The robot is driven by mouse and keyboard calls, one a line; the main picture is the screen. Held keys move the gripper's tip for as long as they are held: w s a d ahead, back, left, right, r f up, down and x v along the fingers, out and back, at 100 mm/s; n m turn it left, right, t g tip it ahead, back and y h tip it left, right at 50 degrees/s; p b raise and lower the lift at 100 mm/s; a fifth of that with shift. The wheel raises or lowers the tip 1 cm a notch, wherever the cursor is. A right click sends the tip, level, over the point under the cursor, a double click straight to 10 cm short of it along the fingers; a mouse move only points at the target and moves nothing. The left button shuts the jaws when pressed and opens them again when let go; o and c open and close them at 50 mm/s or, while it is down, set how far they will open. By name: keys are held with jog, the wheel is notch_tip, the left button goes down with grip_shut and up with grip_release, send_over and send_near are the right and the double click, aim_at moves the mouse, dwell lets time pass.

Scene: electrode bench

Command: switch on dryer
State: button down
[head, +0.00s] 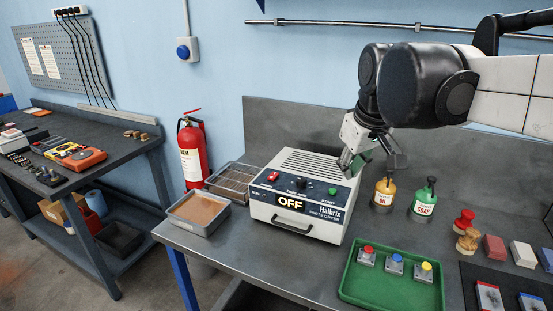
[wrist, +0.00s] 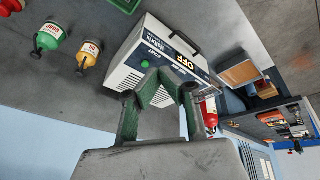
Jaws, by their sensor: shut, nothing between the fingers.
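The parts dryer (head: 318,226) is a white box with a dark sloped control panel, and stands on the grey bench. Its display (head: 290,200) reads OFF. My gripper (head: 350,167) is shut and empty, just above the dryer's right side, close to the green button. In the wrist view the dryer (wrist: 128,75) appears turned over, and its green button (wrist: 145,64) shows just beyond my fingertips (wrist: 152,82). Contact cannot be told.
A yellow bottle (head: 384,192) and a green soap bottle (head: 424,199) stand right of the dryer. A green tray (head: 362,293) with coloured push buttons lies in front of them. A metal tray (head: 199,211) and a wire basket (head: 232,180) sit left of the dryer.

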jog(key=w+a+r+n+g+p, duration=0.1)
jog(key=w+a+n, duration=0.1)
jog(key=w+a, duration=0.35)
jog(key=w+a+r+n+g+p, duration=0.1)
jog(key=w+a+r+n, duration=0.1)
jog(key=w, duration=0.6)
jog(key=n+g+p, duration=0.2)
jog(key=n, duration=0.2)
send_over(272, 177)
notch_tip(272, 177, down, 5)
jog(key=shift+w+h, duration=0.1)
jog(key=shift+h, duration=0.2)
jog(key=shift+f, duration=0.1)
notch_tip(272, 177, down, 14)
jog(key=shift+a+r+p, duration=0.1)
jog(key=shift+p, duration=0.75)
